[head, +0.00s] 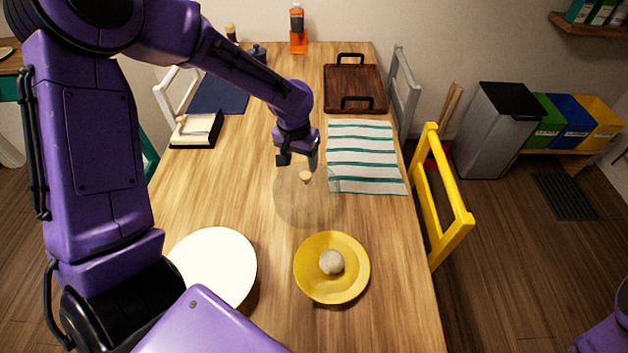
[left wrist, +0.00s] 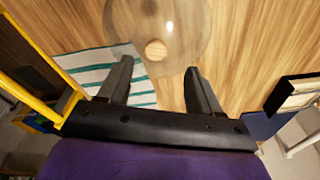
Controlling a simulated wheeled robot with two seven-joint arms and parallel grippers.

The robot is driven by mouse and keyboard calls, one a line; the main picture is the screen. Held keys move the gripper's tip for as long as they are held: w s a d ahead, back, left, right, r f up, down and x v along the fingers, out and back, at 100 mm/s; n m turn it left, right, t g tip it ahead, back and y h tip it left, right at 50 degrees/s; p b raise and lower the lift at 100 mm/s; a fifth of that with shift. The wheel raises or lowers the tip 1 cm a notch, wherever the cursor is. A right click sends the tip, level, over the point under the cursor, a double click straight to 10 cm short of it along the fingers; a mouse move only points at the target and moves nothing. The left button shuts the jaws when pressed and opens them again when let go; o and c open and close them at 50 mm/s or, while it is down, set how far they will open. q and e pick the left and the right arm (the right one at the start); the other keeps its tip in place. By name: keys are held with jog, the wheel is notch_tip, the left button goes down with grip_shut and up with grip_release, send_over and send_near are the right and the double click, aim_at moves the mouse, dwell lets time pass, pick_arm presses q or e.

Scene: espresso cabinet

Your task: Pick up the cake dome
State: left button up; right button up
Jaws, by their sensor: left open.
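The cake dome (head: 303,206) is clear, with a round light-wood knob on top, and stands on the table in the middle of the head view. It also shows in the left wrist view (left wrist: 185,28), its knob lying just beyond and between my fingertips. My left gripper (head: 299,161) is open and empty, above and slightly behind the knob in the head view. In the left wrist view the two dark fingers of my left gripper (left wrist: 158,68) are spread apart, with nothing between them. My right gripper is not in view.
A yellow plate (head: 308,283) with a round pale item (head: 331,262) is in front of the dome. A white plate (head: 222,262) is at front left. A striped cloth (head: 365,157) lies behind right. A wooden tray (head: 352,88) is farther back, and a yellow chair (head: 446,236) stands right.

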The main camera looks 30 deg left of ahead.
aim_at(307, 174)
pick_arm(q)
jog(key=shift+s+a+f, duration=0.1)
jog(key=shift+s+f, duration=0.5)
jog(key=shift+s, duration=0.05)
jog(key=w+f, duration=0.1)
jog(key=f, duration=0.1)
jog(key=w+f, duration=0.1)
jog(key=w+f+p, duration=0.1)
jog(key=f, duration=0.1)
jog(key=shift+w+d+f, duration=0.15)
jog(key=shift+d+f, duration=0.1)
jog(key=shift+f, duration=0.1)
jog(key=shift+s+r, duration=0.2)
jog(key=shift+s, duration=0.25)
jog(key=shift+c, duration=1.2)
grip_shut()
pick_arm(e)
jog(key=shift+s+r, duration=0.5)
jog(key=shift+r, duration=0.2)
